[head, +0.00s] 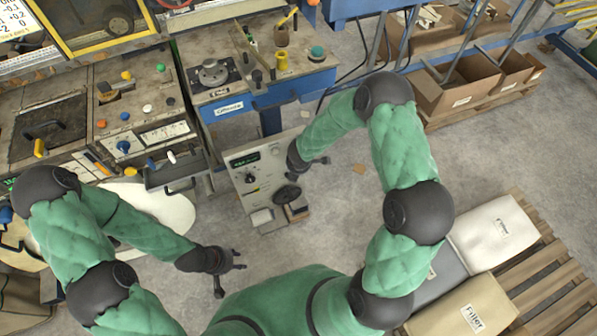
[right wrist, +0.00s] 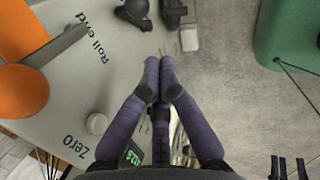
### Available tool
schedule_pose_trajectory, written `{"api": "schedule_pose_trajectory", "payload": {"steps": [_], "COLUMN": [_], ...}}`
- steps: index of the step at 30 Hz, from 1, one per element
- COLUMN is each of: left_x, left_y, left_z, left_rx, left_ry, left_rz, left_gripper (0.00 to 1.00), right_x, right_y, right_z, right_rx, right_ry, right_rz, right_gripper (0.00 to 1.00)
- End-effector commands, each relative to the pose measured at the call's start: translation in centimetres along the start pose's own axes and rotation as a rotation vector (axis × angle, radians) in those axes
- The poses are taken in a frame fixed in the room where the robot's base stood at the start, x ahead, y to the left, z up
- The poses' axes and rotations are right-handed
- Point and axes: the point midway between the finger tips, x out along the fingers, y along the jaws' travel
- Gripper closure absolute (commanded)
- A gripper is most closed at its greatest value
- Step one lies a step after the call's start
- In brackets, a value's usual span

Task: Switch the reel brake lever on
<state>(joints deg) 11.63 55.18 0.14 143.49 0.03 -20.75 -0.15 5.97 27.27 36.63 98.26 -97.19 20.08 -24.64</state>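My right gripper (head: 318,161) is beside the upper right of the grey control panel (head: 240,197). In the right wrist view its fingers (right wrist: 159,62) meet at their tips over the panel edge, with nothing visible between them. The panel has a green display (head: 246,160), a black knob (head: 251,178) and a black handwheel (head: 287,193). The right wrist view shows the labels "Roll end" (right wrist: 88,38) and "Zero" (right wrist: 75,146), and a large orange part (right wrist: 22,91) at left. No part is clearly readable as the reel brake lever. My left gripper (head: 231,274) is open and empty, below the panel.
A blue-edged bench (head: 262,97) labelled "Offcuts" stands behind the panel. A machine console (head: 135,100) with coloured knobs is at left. Cardboard boxes (head: 455,90) are at upper right. Sacks (head: 492,232) lie on a wooden pallet (head: 545,265) at lower right. Open floor (head: 480,160) lies between them.

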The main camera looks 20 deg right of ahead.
Motion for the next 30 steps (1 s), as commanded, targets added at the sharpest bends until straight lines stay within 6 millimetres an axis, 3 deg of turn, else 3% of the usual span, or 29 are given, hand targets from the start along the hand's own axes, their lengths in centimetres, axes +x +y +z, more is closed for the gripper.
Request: {"api": "schedule_pose_trajectory", "payload": {"steps": [3,10,30], "left_x": [-1.0,-1.9,-2.0], "left_y": [0.4,0.7,0.7], "left_z": [0.0,0.0,0.0], "left_rx": [0.0,0.0,0.0], "left_ry": [0.002,0.001,0.001], "left_rz": [0.0,0.0,0.0], "left_gripper": [0.6,0.6,0.6], "right_x": [-2.7,-5.5,-6.2], "right_y": [0.0,-0.2,-0.3], "right_z": [0.1,0.3,0.3], "right_rx": [-0.001,0.0,-0.001], "right_ry": [0.001,0.001,0.002], "right_rz": [-0.001,-0.002,-0.002], "right_gripper": [1.0,1.0,1.0]}}
